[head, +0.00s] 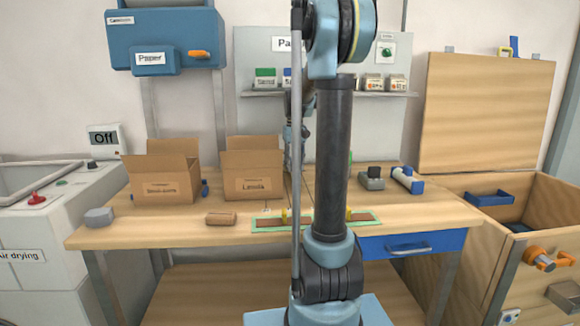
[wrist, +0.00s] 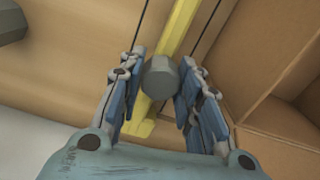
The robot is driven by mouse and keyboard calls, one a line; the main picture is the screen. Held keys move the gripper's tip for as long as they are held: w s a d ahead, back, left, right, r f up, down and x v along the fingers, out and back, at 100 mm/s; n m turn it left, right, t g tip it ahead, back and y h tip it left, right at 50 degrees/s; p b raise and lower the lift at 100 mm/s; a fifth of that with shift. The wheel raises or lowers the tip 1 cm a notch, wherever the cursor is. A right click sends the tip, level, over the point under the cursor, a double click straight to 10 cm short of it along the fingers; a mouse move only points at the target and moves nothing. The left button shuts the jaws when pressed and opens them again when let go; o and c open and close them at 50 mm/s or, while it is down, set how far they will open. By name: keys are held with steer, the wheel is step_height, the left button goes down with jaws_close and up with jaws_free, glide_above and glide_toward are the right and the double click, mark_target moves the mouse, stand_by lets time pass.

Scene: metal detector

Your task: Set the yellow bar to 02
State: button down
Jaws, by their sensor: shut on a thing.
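In the wrist view a long yellow bar (wrist: 182,30) runs from the top edge down between my fingers. A grey faceted knob (wrist: 160,77) sits over the bar, between the blue pads of my gripper (wrist: 160,85). The gripper is shut on this knob. The bar's lower end (wrist: 141,127) shows just below the knob, close to my palm. No mark reading 02 is legible in either view. In the head view my own arm stands in front of the middle of the workbench (head: 180,230) and hides much of the gripper and the bar.
Two open cardboard boxes (head: 165,188) (head: 252,184) stand on the bench's left half; a box (wrist: 285,115) is close on the wrist view's right. A green-edged strip (head: 262,224) with yellow pieces lies at the front. A grey block (head: 99,216) and brown block (head: 221,219) lie left.

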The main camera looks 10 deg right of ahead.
steer(key=c, duration=1.1)
jaws_free()
steer(key=shift+r, duration=0.15)
step_height(320, 180, up, 12)
steer(key=shift+w+f, duration=0.1)
steer(key=shift+f, duration=0.1)
